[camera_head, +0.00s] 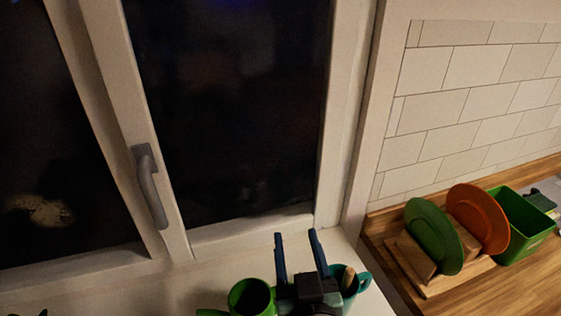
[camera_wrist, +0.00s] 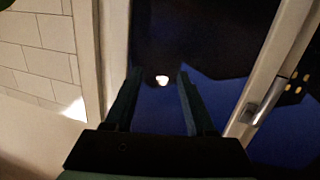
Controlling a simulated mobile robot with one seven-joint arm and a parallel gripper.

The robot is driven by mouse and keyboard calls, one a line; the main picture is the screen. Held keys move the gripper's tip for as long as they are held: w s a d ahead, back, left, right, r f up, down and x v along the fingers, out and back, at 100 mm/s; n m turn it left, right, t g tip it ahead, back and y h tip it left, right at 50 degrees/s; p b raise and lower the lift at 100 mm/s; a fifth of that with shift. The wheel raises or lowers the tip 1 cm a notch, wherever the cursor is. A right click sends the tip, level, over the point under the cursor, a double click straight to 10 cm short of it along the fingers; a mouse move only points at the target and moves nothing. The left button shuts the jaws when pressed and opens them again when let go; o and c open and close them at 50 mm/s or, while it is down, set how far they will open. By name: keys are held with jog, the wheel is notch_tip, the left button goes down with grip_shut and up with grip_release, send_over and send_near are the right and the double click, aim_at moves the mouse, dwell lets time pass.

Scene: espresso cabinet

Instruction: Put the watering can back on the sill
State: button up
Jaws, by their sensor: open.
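A green vessel (camera_head: 250,299) with a round dark opening stands on the white window sill (camera_head: 205,277), at the bottom edge of the head view. A green part juts from its left, so it looks like the watering can; its lower part is cut off. My gripper (camera_head: 297,236) is just right of it, fingers apart, pointing toward the window, with nothing between them. In the wrist view my gripper (camera_wrist: 157,76) is also open and empty in front of the dark glass. The can does not show clearly there.
A teal mug (camera_head: 362,284) with a wooden item stands close at my gripper's right, partly hidden. The window handle (camera_head: 150,187) sticks out at left. On the wooden counter right are a rack with green (camera_head: 434,236) and orange plates (camera_head: 478,219) and a green bin (camera_head: 522,228).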

notch_tip(320, 180, up, 18)
jog(key=w+a+r+t, duration=0.1)
jog(key=w+a+t, duration=0.1)
jog(key=t, duration=0.2)
jog(key=s+r+t, duration=0.3)
jog(key=s+r, duration=0.2)
jog(key=r, duration=0.6)
jog(key=s+a+r+m+t+h, duration=0.1)
jog(key=s+r+t, duration=0.2)
jog(key=r, duration=0.8)
jog(key=s, duration=0.2)
jog(key=shift+s+r+m+t, duration=0.3)
jog(key=shift+s, duration=0.05)
